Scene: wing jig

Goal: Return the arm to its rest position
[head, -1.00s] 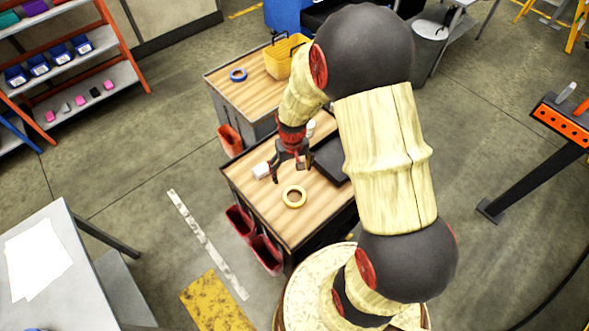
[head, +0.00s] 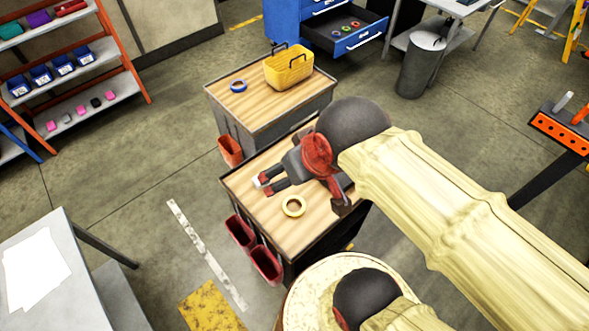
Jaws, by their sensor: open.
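My arm reaches in from the lower right in the head view and bends over the nearer wood-topped cart (head: 243,185). My gripper (head: 267,184) is open, with its dark fingers pointing left above the cart top. A small white item (head: 257,182) shows right at the fingertips. It seems to lie on the cart beneath, though the fingers partly hide it. A yellow tape roll (head: 293,206) lies on the cart just below the gripper in the picture. My wrist and forearm hide the right part of the cart.
Red bins (head: 266,264) hang on the near cart's side. A grey bin (head: 420,67) and an open blue drawer (head: 360,38) stand behind.

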